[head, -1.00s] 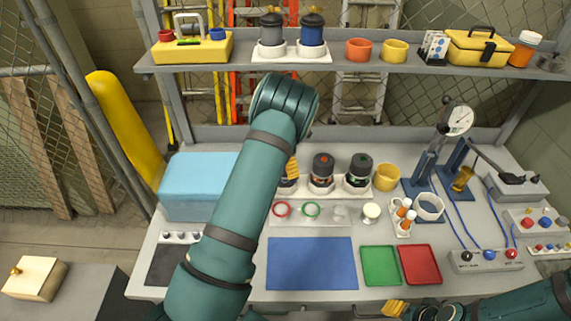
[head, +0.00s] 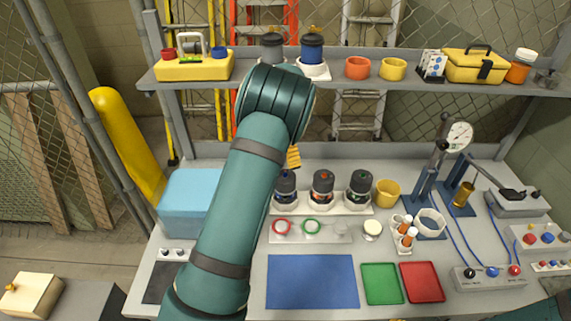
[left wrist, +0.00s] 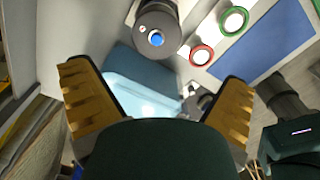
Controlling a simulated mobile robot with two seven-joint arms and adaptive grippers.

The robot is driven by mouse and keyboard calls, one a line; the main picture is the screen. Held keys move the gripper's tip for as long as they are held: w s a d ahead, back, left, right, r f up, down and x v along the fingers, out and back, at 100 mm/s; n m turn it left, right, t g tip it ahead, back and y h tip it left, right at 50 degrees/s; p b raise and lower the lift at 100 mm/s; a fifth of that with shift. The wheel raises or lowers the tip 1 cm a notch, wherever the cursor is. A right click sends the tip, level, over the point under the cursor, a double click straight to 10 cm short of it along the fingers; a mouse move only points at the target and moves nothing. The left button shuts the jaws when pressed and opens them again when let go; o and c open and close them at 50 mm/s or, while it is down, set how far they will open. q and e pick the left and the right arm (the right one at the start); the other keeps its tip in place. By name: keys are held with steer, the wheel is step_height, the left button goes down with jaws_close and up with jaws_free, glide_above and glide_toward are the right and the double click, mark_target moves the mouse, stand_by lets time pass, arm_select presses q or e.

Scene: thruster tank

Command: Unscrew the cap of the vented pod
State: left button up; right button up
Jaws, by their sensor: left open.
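Three dark pods stand in a white rack on the bench, with a blue-marked pod (head: 285,188), an orange-marked pod (head: 323,188) and a green-marked pod (head: 361,186). Which one is vented I cannot tell. My left gripper (left wrist: 157,80) is open and empty. In the head view my forearm hides most of it, and one orange finger shows just above the blue-marked pod. In the left wrist view a dark pod cap with a blue centre (left wrist: 157,39) lies beyond and between the fingers, apart from them. My right gripper is out of view.
A light blue box (head: 187,205) stands left of the rack. A red ring (head: 281,227) and a green ring (head: 312,226) lie in front. A yellow cup (head: 387,193) stands to the right. The shelf (head: 400,82) runs above. The blue mat (head: 311,282) is clear.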

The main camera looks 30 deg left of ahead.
arm_select(q)
steer(key=m+b, duration=0.1)
steer(key=m, duration=0.1)
steer(key=f+m+b, duration=0.1)
steer(key=m, duration=0.1)
steer(key=d+m+b, duration=0.1)
steer(key=m+b, duration=0.1)
steer(key=shift+f+m+h, duration=0.15)
steer(key=shift+m+h, duration=0.15)
steer(key=f+m+b, duration=0.1)
steer(key=f+m, duration=0.2)
steer(key=f+m+b, duration=0.2)
steer(key=f+m, duration=0.1)
steer(key=f+m+b, duration=0.2)
steer(key=f+m, duration=0.1)
steer(key=f, duration=0.1)
steer(key=shift+w+a, duration=0.1)
steer(key=shift+a, duration=0.3)
steer(key=shift+c, duration=0.3)
steer(key=c, duration=1)
